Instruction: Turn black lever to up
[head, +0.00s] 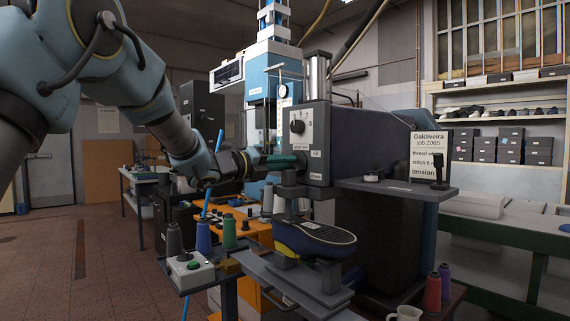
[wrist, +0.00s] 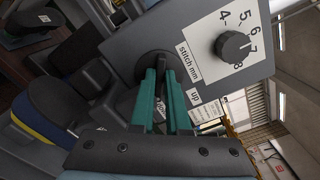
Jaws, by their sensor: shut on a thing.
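The black lever (wrist: 160,103) comes out of a round black hub (wrist: 155,64) on the grey face of the stitching machine. My gripper (wrist: 163,85) has its green fingers on both sides of the lever and is shut on it; the fingers hide most of it. In the wrist view an "up" label (wrist: 194,96) sits beside the fingers, apart from the lever. In the head view my gripper (head: 287,162) reaches in from the left, roughly level, at the machine's front. The lever itself is hidden there behind the fingers.
A black stitch knob (wrist: 233,46) with a number dial is close to the fingers; it also shows in the head view (head: 297,126). Thread spools (head: 203,237) and a small switch box (head: 188,273) are at lower left.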

